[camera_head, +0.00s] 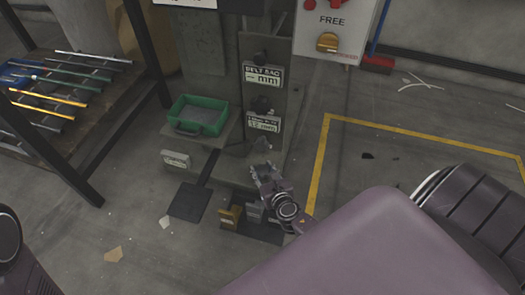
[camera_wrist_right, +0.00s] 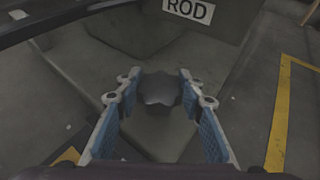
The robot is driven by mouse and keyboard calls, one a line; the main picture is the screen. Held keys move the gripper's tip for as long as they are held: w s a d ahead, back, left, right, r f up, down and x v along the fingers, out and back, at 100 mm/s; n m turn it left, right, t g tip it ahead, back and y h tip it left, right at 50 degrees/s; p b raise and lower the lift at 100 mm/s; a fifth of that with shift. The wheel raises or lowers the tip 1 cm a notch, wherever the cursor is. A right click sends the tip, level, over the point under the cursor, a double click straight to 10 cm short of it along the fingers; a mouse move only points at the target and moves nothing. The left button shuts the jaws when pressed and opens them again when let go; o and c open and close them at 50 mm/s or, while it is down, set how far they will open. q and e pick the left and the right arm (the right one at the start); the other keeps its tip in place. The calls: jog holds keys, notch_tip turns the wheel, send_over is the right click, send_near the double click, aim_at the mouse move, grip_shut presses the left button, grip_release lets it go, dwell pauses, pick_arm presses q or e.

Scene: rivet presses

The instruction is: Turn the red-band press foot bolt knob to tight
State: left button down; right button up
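The press (camera_head: 262,110) stands at the upper middle of the head view, with dark knobs and white labels on its column. No red band can be made out on it. In the right wrist view a dark, lobed foot bolt knob (camera_wrist_right: 160,90) sits low on the press foot. My right gripper (camera_wrist_right: 160,97) is open, with its blue-padded fingers on either side of the knob and gaps visible. In the head view my right gripper (camera_head: 263,172) is low at the press foot, and the knob there is not clear. My left gripper is out of view.
A green tray (camera_head: 199,117) sits on a ledge left of the column. A black pedal plate (camera_head: 189,202) and small blocks (camera_head: 230,216) lie on the floor. A rack of rods (camera_head: 60,85) stands left. A yellow line (camera_head: 320,160) borders open floor right.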

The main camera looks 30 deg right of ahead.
aim_at(263, 169)
jog(key=o, duration=0.5)
jog(key=shift+r, duration=4.95)
